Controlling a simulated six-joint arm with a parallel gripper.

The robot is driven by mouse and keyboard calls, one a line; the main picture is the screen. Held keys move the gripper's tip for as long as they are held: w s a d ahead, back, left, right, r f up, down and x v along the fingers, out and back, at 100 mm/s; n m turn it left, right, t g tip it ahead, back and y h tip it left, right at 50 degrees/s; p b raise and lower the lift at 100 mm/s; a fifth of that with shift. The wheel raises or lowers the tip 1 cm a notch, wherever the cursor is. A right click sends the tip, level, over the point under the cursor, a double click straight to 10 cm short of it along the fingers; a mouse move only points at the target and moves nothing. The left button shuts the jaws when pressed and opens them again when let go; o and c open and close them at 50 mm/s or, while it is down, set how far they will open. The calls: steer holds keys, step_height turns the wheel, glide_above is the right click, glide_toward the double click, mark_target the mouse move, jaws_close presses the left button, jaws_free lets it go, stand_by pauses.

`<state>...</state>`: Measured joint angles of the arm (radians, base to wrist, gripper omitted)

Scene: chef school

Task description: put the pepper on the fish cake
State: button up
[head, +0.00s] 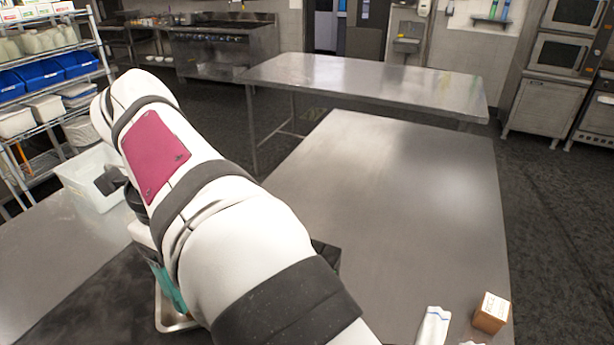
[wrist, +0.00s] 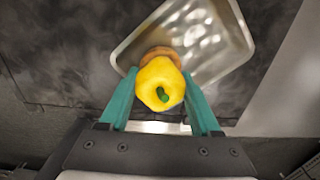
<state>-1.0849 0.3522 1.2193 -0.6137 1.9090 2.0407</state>
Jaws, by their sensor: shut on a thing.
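The yellow pepper (wrist: 158,85) with a green stem shows in the wrist view between the teal fingers of my gripper (wrist: 160,76), which is shut on it. Behind the pepper, a brown round thing, likely the fish cake (wrist: 160,51), shows only as a rim at the edge of a metal tray (wrist: 212,45). The pepper hides most of it, and I cannot tell whether the two touch. In the head view, my arm hides the pepper and the fish cake. A teal finger and a corner of the metal tray (head: 163,318) show beside it.
A white bin (head: 88,190) stands at the left on the steel table (head: 390,200). A small cardboard box (head: 491,313) and a white-blue packet (head: 432,326) lie at the front right. Another steel table (head: 360,82) stands behind.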

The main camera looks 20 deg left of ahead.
steer(key=shift+f, duration=0.25)
steer(key=o, duration=1.4)
